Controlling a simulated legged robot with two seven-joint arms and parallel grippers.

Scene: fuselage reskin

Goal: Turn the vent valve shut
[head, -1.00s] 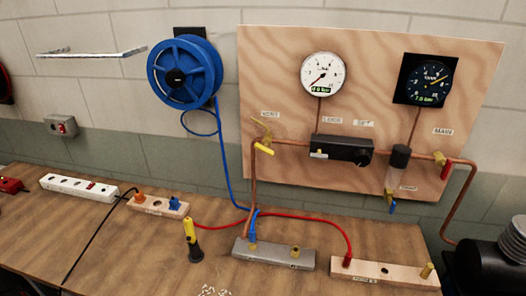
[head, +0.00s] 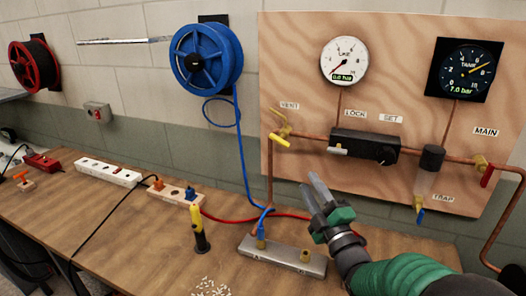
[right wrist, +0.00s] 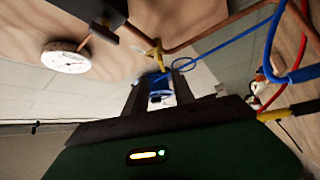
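The vent valve (head: 281,136) is a brass fitting with a yellow lever under the VENT label (head: 289,106), at the left of the copper pipe on the plywood board. Its lever slants down to the right in the head view. My right gripper (head: 313,181) is open and empty, below and right of the valve and apart from it, fingers pointing up toward the board. In the right wrist view the yellow valve (right wrist: 157,54) shows just beyond the open fingertips (right wrist: 160,76). My left gripper is not in view.
A black regulator block (head: 365,146) sits right of the valve, with a red-handled main valve (head: 486,172) farther right. The line gauge (head: 344,62) reads 0.0 bar and the tank gauge (head: 470,68) 7.0 bar. A blue hose (head: 243,150) hangs left of the valve.

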